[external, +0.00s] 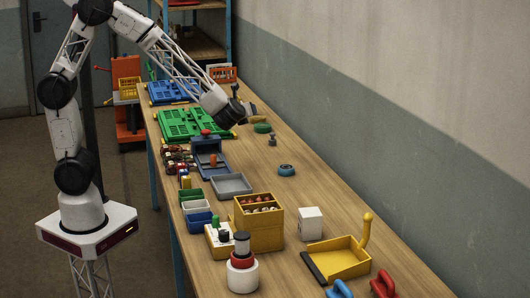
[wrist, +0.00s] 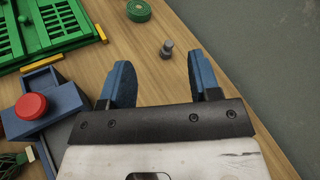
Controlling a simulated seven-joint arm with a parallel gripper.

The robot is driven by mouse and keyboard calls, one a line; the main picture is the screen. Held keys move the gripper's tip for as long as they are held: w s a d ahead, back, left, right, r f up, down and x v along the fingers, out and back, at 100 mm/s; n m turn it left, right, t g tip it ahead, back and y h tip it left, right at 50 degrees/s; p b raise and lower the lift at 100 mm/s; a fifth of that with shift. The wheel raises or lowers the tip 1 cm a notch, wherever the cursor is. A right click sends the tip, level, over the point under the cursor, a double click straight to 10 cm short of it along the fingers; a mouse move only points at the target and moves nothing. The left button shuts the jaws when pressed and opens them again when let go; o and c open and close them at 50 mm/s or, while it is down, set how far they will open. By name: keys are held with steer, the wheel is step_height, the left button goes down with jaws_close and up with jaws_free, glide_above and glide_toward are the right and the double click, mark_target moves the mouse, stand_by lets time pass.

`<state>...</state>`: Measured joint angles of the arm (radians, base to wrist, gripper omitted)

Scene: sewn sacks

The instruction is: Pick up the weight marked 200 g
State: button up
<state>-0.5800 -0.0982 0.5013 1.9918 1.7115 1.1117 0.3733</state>
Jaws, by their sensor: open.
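A small grey metal weight (external: 272,140) with a narrower knob stands on the wooden workbench, to the right of the green panel. It also shows in the wrist view (wrist: 167,50), just beyond the gap between my fingers. No marking on it is legible, so I cannot tell whether it reads 200 g. My gripper (wrist: 160,62) is open, with two blue finger pads apart and nothing between them. In the external view my gripper (external: 248,116) is above the bench, near the weight and partly seen against the wall side.
A green round coil (wrist: 139,11) lies beyond the weight, and a blue ring (external: 287,170) lies nearer the camera. A blue box with a red button (wrist: 32,106) and a green panel (external: 190,123) are to the left. Bare bench surrounds the weight; the wall is to the right.

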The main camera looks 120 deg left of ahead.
mark_target(271, 135)
steer(key=a+f+m+t+y, duration=0.1)
steer(key=a+f+m, duration=0.2)
steer(key=a, duration=0.4)
steer(key=w+a+f+m+t+y, duration=0.1)
steer(key=a+f+m+y, duration=0.1)
steer(key=a, duration=0.5)
step_height(271, 135, down, 2)
steer(key=shift+w+f+m, duration=0.15)
steer(key=shift+w+m, duration=0.1)
steer(key=shift+m, duration=0.45)
steer(key=shift+f, duration=0.1)
step_height(271, 135, down, 8)
steer(key=shift+d, duration=0.1)
steer(key=shift+a, duration=1.3)
steer(key=shift+a, duration=2.5)
